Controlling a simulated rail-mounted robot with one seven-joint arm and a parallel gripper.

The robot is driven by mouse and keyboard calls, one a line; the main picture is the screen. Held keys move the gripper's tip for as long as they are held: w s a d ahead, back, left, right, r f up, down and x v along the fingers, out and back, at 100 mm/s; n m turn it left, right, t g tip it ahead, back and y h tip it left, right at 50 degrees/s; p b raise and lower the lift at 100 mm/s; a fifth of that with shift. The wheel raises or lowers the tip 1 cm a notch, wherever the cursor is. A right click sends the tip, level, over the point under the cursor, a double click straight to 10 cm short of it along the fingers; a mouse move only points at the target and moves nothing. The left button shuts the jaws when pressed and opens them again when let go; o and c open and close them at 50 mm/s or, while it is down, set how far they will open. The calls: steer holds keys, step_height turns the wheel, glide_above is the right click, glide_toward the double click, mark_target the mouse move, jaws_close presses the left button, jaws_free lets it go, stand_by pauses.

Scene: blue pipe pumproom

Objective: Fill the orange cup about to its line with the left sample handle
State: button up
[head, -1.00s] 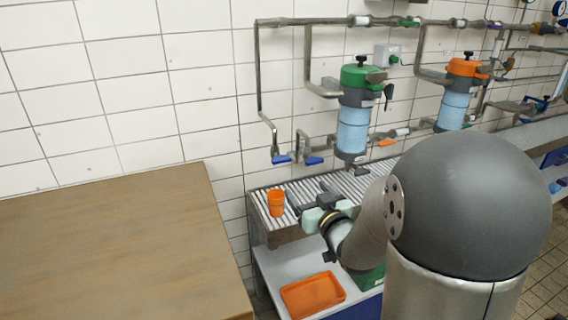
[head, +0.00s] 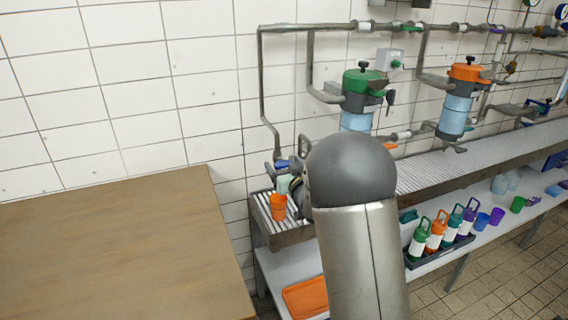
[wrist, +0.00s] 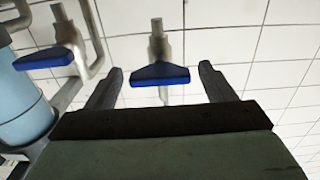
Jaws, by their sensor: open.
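The orange cup (head: 278,208) stands upright on the slatted rack at its left end. I cannot see its line or its inside. The left sample handle (head: 281,164) is a blue lever on a pipe, above and behind the cup. In the wrist view this blue handle (wrist: 160,79) lies between my spread fingertips, with a gap on each side. My gripper (wrist: 160,73) is open and holds nothing. In the head view my gripper (head: 284,181) is at the left handle, above and behind the cup, partly hidden by my arm.
A second blue handle (wrist: 44,59) and a blue filter body (wrist: 24,108) are at the left of the wrist view. The slatted rack (head: 265,203) runs along the wall. An orange tray (head: 306,298) and several bottles stand below. The wooden table (head: 100,245) is bare.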

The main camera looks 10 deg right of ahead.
steer(key=shift+w, duration=0.3)
steer(key=c, duration=1)
